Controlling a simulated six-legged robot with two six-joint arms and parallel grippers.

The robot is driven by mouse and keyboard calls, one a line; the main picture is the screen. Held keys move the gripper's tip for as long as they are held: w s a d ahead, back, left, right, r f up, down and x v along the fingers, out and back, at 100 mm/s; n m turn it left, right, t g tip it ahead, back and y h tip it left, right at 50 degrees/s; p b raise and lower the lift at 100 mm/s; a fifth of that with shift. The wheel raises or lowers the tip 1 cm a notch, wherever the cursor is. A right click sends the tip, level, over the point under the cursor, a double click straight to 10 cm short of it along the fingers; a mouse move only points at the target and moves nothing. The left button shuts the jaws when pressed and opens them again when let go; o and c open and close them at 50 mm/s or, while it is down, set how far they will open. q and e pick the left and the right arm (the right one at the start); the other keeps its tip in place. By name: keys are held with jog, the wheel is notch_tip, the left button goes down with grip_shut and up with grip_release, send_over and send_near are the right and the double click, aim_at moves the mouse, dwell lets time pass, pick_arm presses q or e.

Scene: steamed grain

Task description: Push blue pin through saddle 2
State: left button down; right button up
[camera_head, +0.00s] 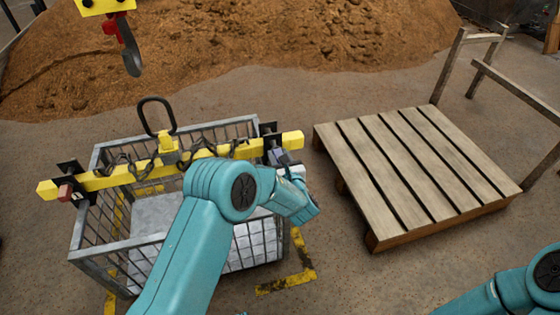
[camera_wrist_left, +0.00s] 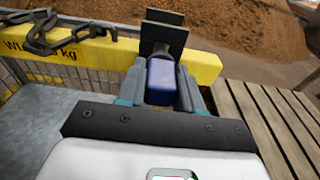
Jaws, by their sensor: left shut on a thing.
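The blue pin (camera_wrist_left: 160,80) is between the fingers of my left gripper (camera_wrist_left: 166,92), which is shut on it. The black plates of a saddle (camera_wrist_left: 163,32) stand just beyond the pin, at the right end of the yellow beam (camera_wrist_left: 203,66). I cannot tell how far the pin is in the plates. In the head view, my left gripper (camera_head: 281,158) is at this right saddle (camera_head: 270,138), partly hidden by my arm. The other saddle (camera_head: 72,181), with a red pin (camera_head: 66,192), is at the beam's left end. My right gripper is out of view.
The beam lies across a wire cage (camera_head: 125,250) with pale blocks inside. Chains and a lifting ring (camera_head: 157,114) are on the beam. A wooden platform (camera_head: 415,165) stands right, with bare floor between. Brown grain is heaped behind.

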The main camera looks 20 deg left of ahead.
aim_at(276, 148)
pick_arm(q)
jog(key=shift+b+x, duration=0.8)
jog(key=shift+x, duration=0.8)
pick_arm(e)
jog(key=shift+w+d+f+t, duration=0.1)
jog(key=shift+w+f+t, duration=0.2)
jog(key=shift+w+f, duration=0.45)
pick_arm(q)
jog(key=shift+w+r, duration=0.1)
jog(key=shift+r, duration=0.15)
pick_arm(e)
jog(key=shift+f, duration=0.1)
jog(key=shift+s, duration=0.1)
pick_arm(q)
jog(key=c, duration=0.7)
grip_release()
jog(key=shift+o, duration=0.2)
